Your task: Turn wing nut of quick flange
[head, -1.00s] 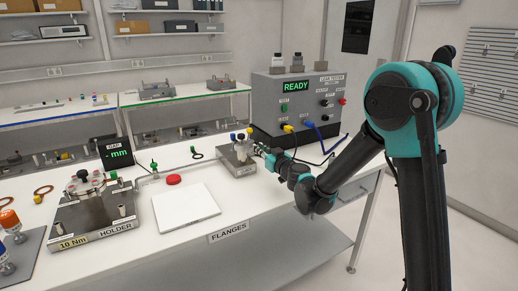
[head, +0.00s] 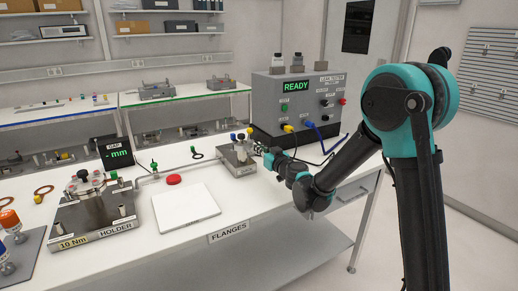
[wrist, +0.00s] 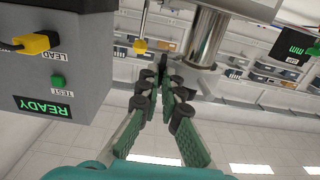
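My gripper (wrist: 163,80) points at the metal fixture block (head: 238,166) near the table's right end, and its fingers are beside the fixture's right side in the head view. In the wrist view the two green-padded fingers come close together, with a dark small part (wrist: 163,64) at or just beyond their tips. I cannot tell if this is the wing nut, or if the fingers touch it. A shiny metal cylinder (wrist: 208,40) stands just right of the fingertips. The quick flange and wing nut are too small to make out in the head view.
The leak tester (head: 296,103) reads READY behind the fixture, with yellow and blue cables close by. A white plate (head: 186,206), a red cap (head: 174,179) and the flange holder (head: 92,215) are to the left. The floor right of the table is free.

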